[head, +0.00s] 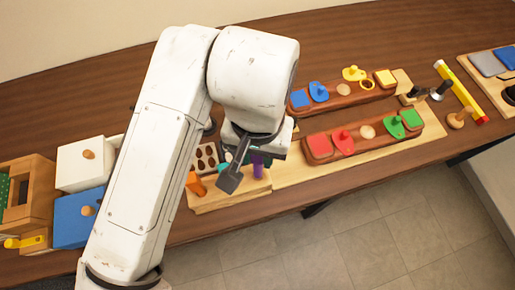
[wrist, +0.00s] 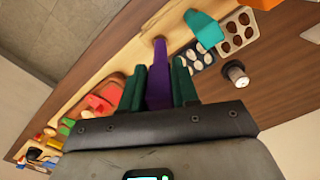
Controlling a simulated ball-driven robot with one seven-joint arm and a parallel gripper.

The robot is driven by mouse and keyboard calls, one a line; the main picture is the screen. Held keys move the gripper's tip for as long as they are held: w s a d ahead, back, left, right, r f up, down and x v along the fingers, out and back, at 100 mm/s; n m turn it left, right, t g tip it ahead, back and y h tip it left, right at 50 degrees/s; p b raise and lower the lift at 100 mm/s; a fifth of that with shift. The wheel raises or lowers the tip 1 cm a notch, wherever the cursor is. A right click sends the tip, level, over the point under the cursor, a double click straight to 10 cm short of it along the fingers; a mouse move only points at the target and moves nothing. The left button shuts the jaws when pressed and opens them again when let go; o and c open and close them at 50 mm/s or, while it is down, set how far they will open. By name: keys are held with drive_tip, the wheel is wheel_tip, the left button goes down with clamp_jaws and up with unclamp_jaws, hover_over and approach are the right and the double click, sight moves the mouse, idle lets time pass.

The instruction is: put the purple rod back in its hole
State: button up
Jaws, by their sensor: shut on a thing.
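The purple rod (wrist: 158,88) stands between the two dark green fingers of my gripper (wrist: 159,64) in the wrist view. My gripper is shut on it. The rod's far end reaches towards the pale wooden board (wrist: 122,56). I cannot tell whether that end touches the board or sits in a hole. In the head view, a short part of the purple rod (head: 257,166) shows below my wrist, over the front part of the board (head: 230,195). My arm hides much of the gripper there. The rod's hole is not clearly visible in either view.
A teal piece (wrist: 203,28) stands close beside the rod, and an orange piece (head: 195,184) is to its left. A tray with dark oval hollows (head: 207,157) lies behind. Red-brown trays of coloured knobbed shapes (head: 362,138) are to the right. White (head: 87,162) and blue boxes (head: 78,218) stand left.

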sight(257, 166)
drive_tip(key=shift+f+b, duration=1.75)
drive_tip(key=shift+f, duration=0.95)
drive_tip(key=o, duration=0.9)
drive_tip(key=shift+o, duration=0.2)
wheel_tip(257, 166, up, 11)
drive_tip(key=shift+f, duration=0.15)
drive_tip(key=shift+s, duration=0.1)
